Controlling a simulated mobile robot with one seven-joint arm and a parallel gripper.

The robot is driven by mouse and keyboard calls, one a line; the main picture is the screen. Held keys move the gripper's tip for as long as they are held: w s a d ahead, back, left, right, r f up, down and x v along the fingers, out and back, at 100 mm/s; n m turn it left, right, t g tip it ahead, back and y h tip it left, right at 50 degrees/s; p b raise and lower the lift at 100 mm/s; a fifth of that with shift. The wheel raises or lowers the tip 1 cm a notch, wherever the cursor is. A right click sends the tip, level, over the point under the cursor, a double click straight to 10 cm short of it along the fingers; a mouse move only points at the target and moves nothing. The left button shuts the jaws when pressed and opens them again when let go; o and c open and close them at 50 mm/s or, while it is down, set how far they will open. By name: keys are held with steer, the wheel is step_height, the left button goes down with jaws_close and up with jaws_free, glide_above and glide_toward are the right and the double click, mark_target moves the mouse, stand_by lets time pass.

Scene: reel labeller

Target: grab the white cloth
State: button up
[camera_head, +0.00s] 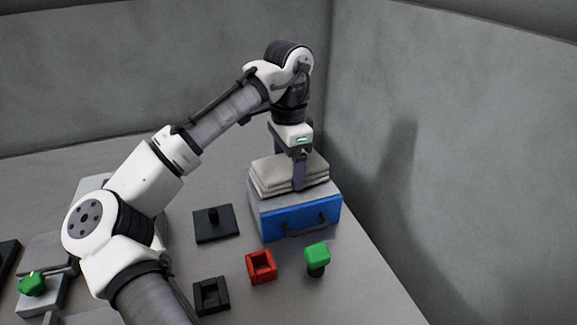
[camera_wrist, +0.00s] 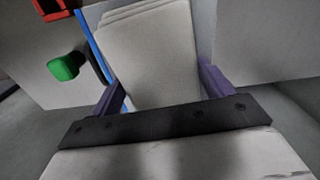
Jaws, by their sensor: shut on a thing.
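The white cloth (camera_head: 270,174) is a folded, off-white stack lying on top of a blue box with a grey top (camera_head: 293,217). My gripper (camera_head: 299,186) reaches down from above at the cloth's front right part. In the wrist view the cloth (camera_wrist: 150,55) lies between the two purple fingers of my gripper (camera_wrist: 162,90), one on each side. The gripper is shut on the cloth. The fingertips' lower ends and the cloth's underside are partly hidden.
In front of the box stand a green-topped knob (camera_head: 317,256), a red square holder (camera_head: 261,267) and a black square holder (camera_head: 211,295). A black plate with a peg (camera_head: 215,223) lies left of the box. A grey wall (camera_head: 450,150) rises close on the right.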

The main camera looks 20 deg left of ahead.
step_height(320, 180, up, 28)
steer(key=p, duration=0.8)
steer(key=shift+f, duration=0.2)
